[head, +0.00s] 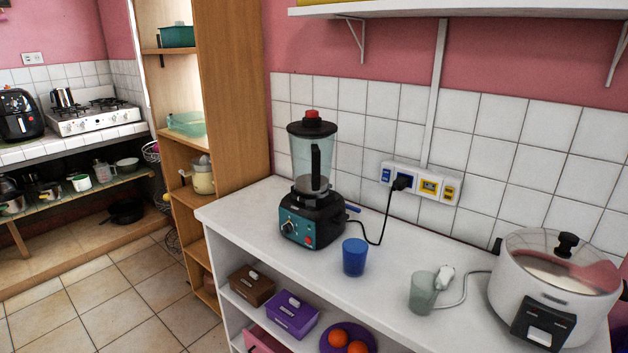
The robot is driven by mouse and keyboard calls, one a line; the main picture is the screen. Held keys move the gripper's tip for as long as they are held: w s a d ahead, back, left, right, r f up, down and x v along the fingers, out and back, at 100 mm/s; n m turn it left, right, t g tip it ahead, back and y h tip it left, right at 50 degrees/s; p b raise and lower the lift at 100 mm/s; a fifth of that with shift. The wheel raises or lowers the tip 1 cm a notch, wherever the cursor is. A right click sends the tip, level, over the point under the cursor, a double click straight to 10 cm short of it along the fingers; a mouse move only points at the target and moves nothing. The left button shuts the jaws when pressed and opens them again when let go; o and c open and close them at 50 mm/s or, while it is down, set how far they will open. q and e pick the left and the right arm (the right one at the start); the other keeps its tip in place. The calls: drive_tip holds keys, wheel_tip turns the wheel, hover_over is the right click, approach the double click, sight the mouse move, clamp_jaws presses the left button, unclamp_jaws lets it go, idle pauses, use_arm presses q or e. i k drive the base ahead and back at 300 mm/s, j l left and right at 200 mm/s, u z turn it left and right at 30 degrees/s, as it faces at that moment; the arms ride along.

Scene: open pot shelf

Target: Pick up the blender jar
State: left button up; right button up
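The blender jar (325,160) is clear, with a black handle on its front and a black lid with a red cap. It stands upright on the blender's black and teal base (311,220), on the white counter near the tiled wall. Neither of my grippers shows in the head view.
A blue cup (354,257) stands just in front and right of the base. A black cord runs from the base area to the wall outlet (420,181). A greenish glass (423,292) and a rice cooker (553,287) stand farther right. A wooden shelf (232,120) rises at the left.

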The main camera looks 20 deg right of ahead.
sight(313, 168)
drive_tip(key=z, duration=0.4)
drive_tip(key=i+j+z, duration=0.1)
drive_tip(key=z, duration=0.25)
drive_tip(key=i+j+z, duration=0.1)
drive_tip(key=z, duration=0.3)
drive_tip(key=j+z, duration=0.1)
drive_tip(key=z, duration=0.25)
drive_tip(key=i+j+z, duration=0.2)
drive_tip(key=j+z, duration=0.2)
drive_tip(key=j, duration=0.45)
drive_tip(key=i+j+z, duration=0.1)
drive_tip(key=j+z, duration=0.3)
drive_tip(key=j, duration=0.45)
drive_tip(key=j+z, duration=0.4)
drive_tip(key=j, duration=0.5)
drive_tip(key=k+l, duration=0.05)
